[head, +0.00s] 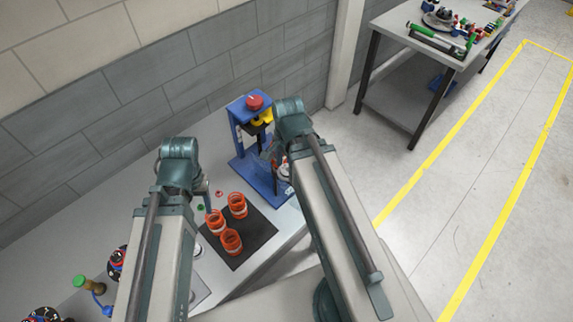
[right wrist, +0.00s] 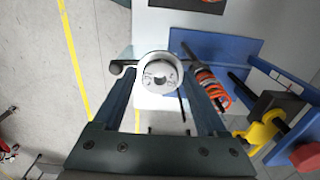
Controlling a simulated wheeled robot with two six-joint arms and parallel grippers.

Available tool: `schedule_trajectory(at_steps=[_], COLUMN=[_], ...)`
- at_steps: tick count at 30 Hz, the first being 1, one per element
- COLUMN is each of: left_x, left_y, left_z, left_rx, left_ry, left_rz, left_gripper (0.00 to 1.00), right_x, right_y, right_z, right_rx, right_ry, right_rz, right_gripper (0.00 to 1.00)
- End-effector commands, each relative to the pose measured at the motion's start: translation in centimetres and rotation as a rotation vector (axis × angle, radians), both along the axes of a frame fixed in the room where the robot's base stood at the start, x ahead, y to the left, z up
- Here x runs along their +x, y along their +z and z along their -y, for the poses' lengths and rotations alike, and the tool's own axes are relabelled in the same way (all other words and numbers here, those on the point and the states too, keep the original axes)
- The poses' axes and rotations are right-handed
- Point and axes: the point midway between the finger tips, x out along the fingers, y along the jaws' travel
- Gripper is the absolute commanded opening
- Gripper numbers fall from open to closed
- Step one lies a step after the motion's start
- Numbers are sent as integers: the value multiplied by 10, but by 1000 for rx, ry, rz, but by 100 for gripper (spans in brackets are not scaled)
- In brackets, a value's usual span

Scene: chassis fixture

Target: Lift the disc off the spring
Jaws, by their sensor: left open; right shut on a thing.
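The disc (right wrist: 160,73) is a round light grey piece with a dark centre hole. In the right wrist view it sits between the fingertips of my right gripper (right wrist: 158,78), which is shut on it. The orange spring (right wrist: 208,84) stands by the blue fixture, right of the disc in that view, and the disc appears clear of it. In the head view my right arm partly hides the spring and the disc (head: 284,174). My left gripper (head: 206,197) is open, mostly hidden behind its wrist, near the orange springs on the mat.
The blue fixture (head: 240,163) has a red knob (head: 254,103) and a yellow part. Several orange springs (head: 237,205) stand on a black mat (head: 262,229). Small parts lie at the lower left of the bench. A second table (head: 405,22) stands at the upper right, across open floor.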

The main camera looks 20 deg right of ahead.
Motion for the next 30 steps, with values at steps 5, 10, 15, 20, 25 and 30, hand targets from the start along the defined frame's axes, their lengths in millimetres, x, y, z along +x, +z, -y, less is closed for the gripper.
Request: schedule_trajectory(at_steps=[5, 10, 15, 20, 25, 30], left_x=[0, 0, 0, 0, 0, 0], left_y=[-1, -8, -18, -27, -29, -28], left_z=[0, 0, 0, 0, 0, 0], left_rx=[0, 0, 0, 0, 0, 0], left_ry=[0, 0, 0, 0, 0, 0], left_rz=[0, 0, 0, 0, 0, 0], left_gripper=[59, 59, 59, 59, 59, 59], right_x=[0, 0, 0, 0, 0, 0], right_y=[-1, -8, -18, -27, -29, -28], right_z=[0, 0, 0, 0, 0, 0], right_rx=[0, 0, 0, 0, 0, 0], right_ry=[0, 0, 0, 0, 0, 0], right_rz=[0, 0, 0, 0, 0, 0], right_gripper=[12, 12, 12, 12, 12, 12])
